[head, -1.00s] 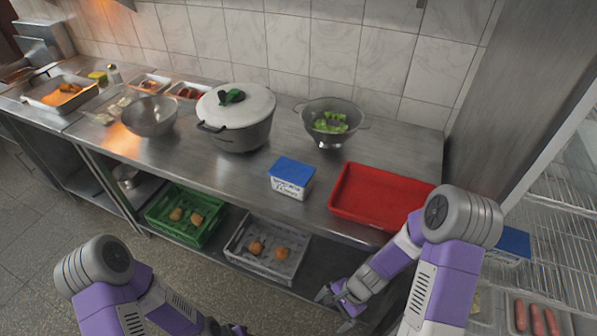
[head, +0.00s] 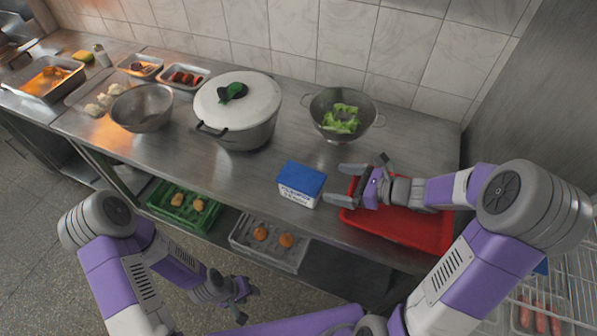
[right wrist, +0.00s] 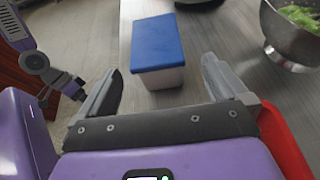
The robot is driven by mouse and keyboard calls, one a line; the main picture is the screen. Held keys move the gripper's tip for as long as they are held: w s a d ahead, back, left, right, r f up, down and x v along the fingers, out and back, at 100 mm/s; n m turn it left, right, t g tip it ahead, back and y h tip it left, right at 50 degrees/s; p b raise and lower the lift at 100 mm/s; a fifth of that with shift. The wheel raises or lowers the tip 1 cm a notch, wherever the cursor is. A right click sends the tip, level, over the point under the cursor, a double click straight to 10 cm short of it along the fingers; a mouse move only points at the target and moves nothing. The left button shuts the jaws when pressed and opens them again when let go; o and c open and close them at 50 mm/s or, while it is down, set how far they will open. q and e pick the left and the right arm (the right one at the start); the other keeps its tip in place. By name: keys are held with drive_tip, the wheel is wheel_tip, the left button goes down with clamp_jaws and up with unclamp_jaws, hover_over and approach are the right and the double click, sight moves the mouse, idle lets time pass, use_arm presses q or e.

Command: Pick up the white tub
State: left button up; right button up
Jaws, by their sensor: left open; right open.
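The white tub (head: 297,194) with a blue lid stands on the steel counter, left of the red tray (head: 400,228). The tub also shows in the right wrist view (right wrist: 160,76), ahead of the open fingers and apart from them. My right gripper (head: 341,184) is open and empty, just right of the tub and over the left end of the red tray; its fingers point toward the tub. My left gripper (head: 245,290) is open and empty, low in front of the counter, below the tub.
A large pot with a white lid (head: 237,106) stands behind and left of the tub. A colander with greens (head: 340,122) is behind it. A steel bowl (head: 142,112) is further left. Green (head: 183,207) and grey (head: 268,243) crates sit on the lower shelf.

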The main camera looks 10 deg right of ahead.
sight(307, 179)
drive_tip(key=x, duration=0.4)
drive_tip(key=shift+s+a+f+b, duration=0.15)
drive_tip(key=shift+s+a+b, duration=0.1)
drive_tip(key=shift+a+b, duration=0.1)
drive_tip(key=shift+b+x, duration=0.5)
drive_tip(key=shift+x, duration=2.65)
use_arm(q)
drive_tip(key=shift+s+f, duration=0.3)
drive_tip(key=shift+f, duration=0.6)
use_arm(e)
drive_tip(key=shift+c, duration=0.2)
drive_tip(key=c, duration=1.1)
drive_tip(key=shift+o, duration=0.2)
drive_tip(key=shift+r, duration=0.25)
